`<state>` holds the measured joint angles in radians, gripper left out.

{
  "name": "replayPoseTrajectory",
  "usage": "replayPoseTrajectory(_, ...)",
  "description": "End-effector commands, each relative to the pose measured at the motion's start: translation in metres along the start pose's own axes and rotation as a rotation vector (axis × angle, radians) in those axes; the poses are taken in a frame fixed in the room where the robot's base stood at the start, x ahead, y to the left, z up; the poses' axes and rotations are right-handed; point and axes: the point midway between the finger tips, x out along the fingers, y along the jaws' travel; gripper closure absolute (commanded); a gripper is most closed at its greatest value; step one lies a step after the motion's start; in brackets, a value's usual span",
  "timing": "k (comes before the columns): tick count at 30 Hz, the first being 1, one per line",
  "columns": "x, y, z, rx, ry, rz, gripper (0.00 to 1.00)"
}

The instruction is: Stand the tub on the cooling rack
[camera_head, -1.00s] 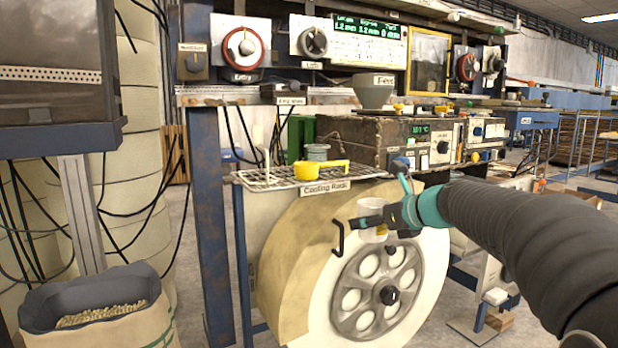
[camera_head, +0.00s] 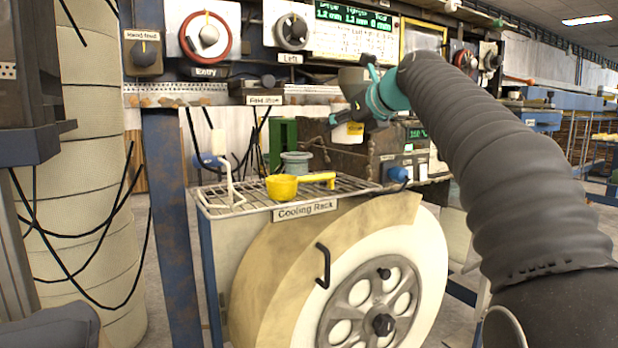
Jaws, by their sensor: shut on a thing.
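My gripper (camera_head: 348,117), with dark fingers and a teal body, is raised in front of the bench and shut on the tub. What shows of the tub is a small pale piece with a yellow patch (camera_head: 347,133) below the fingers; the rest is hidden or hard to make out. The cooling rack (camera_head: 225,205) is a wire grid with a "Cooling Rack" label, left of and lower than my gripper. The tub is apart from the rack.
On the rack lie a yellow scoop (camera_head: 283,188) and a small grey-green pot (camera_head: 295,161). A bent white rod (camera_head: 230,175) stands at its left. A large wheel (camera_head: 385,290) is below. The rack's front left is bare.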

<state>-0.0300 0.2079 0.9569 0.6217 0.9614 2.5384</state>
Motion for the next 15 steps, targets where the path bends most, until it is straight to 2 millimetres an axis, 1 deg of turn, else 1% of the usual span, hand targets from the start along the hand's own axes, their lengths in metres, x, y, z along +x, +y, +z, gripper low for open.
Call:
replayPoseTrajectory(1, 0.006, 0.004, -0.014, -0.001, 0.002, 0.006, 0.74)
replayPoseTrajectory(6, 0.020, 0.012, -0.037, -0.006, 0.001, 0.019, 0.74)
replayPoseTrajectory(11, 0.024, 0.013, -0.045, -0.008, 0.001, 0.020, 0.74)
replayPoseTrajectory(15, 0.029, 0.012, -0.058, -0.007, 0.002, 0.020, 0.74)
